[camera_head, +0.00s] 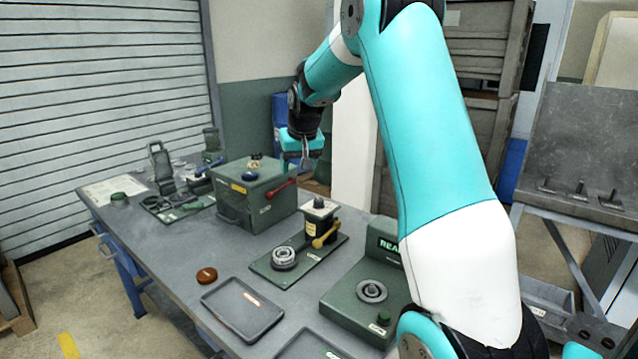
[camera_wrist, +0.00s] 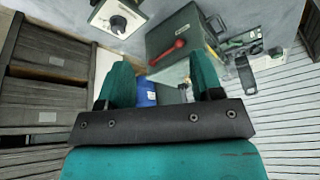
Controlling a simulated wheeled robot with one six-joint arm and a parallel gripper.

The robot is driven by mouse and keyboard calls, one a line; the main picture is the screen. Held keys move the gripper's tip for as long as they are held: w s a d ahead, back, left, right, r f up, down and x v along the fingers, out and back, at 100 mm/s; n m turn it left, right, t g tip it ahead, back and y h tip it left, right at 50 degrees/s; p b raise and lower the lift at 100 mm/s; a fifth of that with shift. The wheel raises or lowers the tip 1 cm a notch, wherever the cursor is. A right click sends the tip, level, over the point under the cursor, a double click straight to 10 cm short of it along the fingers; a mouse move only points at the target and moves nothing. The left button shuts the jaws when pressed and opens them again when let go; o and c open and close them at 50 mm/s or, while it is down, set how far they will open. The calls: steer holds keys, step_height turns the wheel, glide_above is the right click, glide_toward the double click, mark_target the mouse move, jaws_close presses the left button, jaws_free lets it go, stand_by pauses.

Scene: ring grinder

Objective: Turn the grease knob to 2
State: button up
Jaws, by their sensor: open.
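A dark knob (camera_head: 319,203) sits on a pale square plate on top of a black post with a yellow lever (camera_head: 326,236). I take it for the grease knob; no label can be read. It also shows in the wrist view as a round knob (camera_wrist: 117,23) on a white plate at the upper left; its setting is too small to read. My gripper (camera_head: 304,162) is above and behind the green box, apart from the knob and touching nothing. In the wrist view its two teal fingers (camera_wrist: 162,78) stand wide apart with nothing held between them.
The green box (camera_head: 232,205) with a red lever (camera_head: 280,190) stands left of the post. Wooden crates (camera_wrist: 42,65) stand beyond.

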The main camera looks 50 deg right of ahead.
steer(key=m+h, duration=0.1)
steer(key=m, duration=0.1)
glide_toward(319, 199)
steer(key=p+x, duration=0.6)
steer(key=x, duration=0.3)
steer(key=shift+f, duration=0.1)
steer(key=shift+a, duration=0.1)
steer(key=c, duration=0.9)
